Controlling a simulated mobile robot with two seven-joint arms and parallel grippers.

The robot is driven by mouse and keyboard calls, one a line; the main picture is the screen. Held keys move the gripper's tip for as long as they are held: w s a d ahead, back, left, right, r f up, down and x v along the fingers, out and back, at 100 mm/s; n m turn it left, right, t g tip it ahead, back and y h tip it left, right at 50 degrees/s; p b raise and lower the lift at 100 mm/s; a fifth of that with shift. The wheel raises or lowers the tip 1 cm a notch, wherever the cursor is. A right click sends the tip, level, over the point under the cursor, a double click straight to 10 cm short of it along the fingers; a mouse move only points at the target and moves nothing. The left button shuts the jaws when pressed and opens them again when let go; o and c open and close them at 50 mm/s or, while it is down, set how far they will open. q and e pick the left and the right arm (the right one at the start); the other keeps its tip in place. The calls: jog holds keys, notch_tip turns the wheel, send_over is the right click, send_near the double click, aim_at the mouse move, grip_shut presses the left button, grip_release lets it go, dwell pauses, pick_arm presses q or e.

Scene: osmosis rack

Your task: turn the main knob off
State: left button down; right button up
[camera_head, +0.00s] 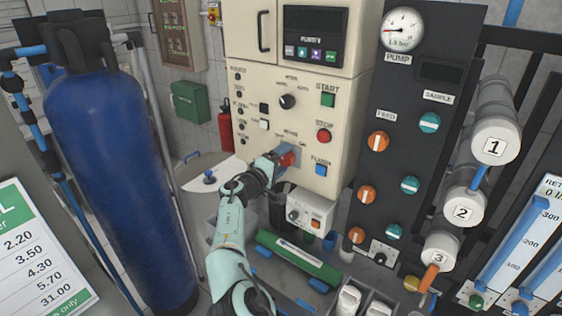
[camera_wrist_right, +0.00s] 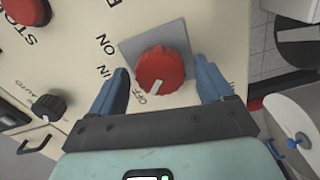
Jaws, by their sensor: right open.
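The main knob is red and round, on a grey square plate on the cream control panel. In the right wrist view the knob (camera_wrist_right: 160,70) lies between the two blue fingers of my right gripper (camera_wrist_right: 160,88). The fingers are apart, one on each side, and I cannot tell if either touches it. My left gripper is not in view.
The panel also carries a black selector knob (camera_head: 287,101), a green start button (camera_head: 328,100), a red stop button (camera_head: 324,136) and a blue button (camera_head: 321,170). A small white box (camera_head: 311,207) sits below. A tall blue tank (camera_head: 115,170) stands left.

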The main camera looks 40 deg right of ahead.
pick_arm(q)
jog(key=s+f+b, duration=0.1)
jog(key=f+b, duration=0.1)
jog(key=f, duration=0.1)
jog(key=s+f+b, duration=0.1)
jog(key=b, duration=0.1)
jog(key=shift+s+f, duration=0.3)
pick_arm(e)
jog(key=v, duration=1.3)
jog(key=shift+a, duration=0.2)
jog(key=shift+s, duration=0.1)
